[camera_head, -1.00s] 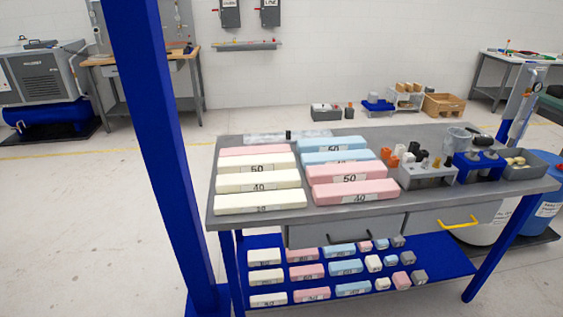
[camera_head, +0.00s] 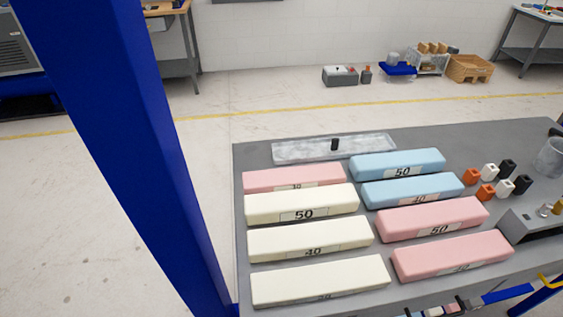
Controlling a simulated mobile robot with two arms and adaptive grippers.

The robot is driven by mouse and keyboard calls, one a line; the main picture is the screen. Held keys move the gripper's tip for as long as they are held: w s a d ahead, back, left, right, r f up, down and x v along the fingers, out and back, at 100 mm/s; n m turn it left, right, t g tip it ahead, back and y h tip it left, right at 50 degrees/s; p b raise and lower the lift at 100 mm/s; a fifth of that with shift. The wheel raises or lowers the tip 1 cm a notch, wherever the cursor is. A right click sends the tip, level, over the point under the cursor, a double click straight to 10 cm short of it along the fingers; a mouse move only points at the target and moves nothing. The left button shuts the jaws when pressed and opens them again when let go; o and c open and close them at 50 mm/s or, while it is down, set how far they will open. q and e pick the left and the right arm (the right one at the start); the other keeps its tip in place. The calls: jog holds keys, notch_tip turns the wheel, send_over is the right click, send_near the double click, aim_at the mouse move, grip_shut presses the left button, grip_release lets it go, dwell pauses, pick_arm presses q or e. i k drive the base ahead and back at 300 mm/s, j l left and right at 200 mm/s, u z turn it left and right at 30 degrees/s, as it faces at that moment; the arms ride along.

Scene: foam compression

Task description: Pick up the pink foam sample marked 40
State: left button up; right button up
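The pink foam sample (camera_head: 453,254) at the front right of the table is a long block. Its label looks like 40, though the steep angle makes it hard to read; a second ago it read 40 more clearly. Directly behind it lies a pink block (camera_head: 432,219) marked 50. Another pink block (camera_head: 294,179), with a number that looks like 30, lies at the back of the left row. Neither of my grippers is in view.
White blocks (camera_head: 309,241) fill the left row; blue blocks (camera_head: 397,164) lie at the back right. A clear tray (camera_head: 300,150) lies behind them. Small coloured cubes (camera_head: 472,176) and a grey rack (camera_head: 535,224) stand to the right. A thick blue post (camera_head: 120,140) rises on the left.

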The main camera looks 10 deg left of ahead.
aim_at(411, 263)
jog(key=i+u, duration=0.15)
jog(key=l+u, duration=0.45)
jog(key=l, duration=0.3)
jog(key=l+u, duration=0.4)
jog(key=l, duration=0.35)
jog(key=z, duration=1.4)
jog(key=k+j+u, duration=0.1)
jog(key=k, duration=0.25)
jog(key=k+j+u, duration=0.15)
jog(key=k, duration=0.2)
jog(key=i, duration=0.5)
